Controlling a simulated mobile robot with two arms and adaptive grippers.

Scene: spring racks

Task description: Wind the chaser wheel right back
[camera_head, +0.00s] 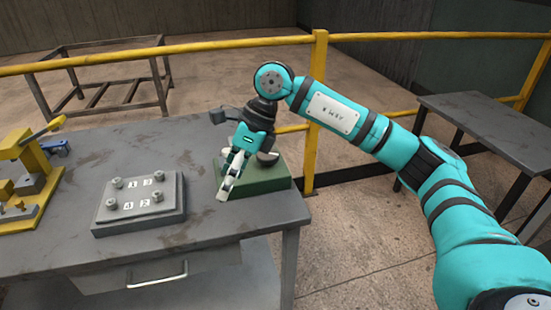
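A green block-like base (265,184) stands on the right end of the grey table. A dark grey rounded part (268,158) shows above it and may be the chaser wheel; most of it is hidden behind my gripper. My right gripper (226,183) points down in front of the green base, at its left side. Its teal body and pale fingers overlap the device in this view. I cannot tell whether the fingers touch it or how far apart they are. My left gripper is not in view.
A grey plate with several knobs and number labels (140,205) lies left of the green base. A yellow press-like device (30,170) stands at the far left, with a small blue item (55,148) behind. A yellow railing (200,48) runs behind the table. Bare tabletop surrounds the plate.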

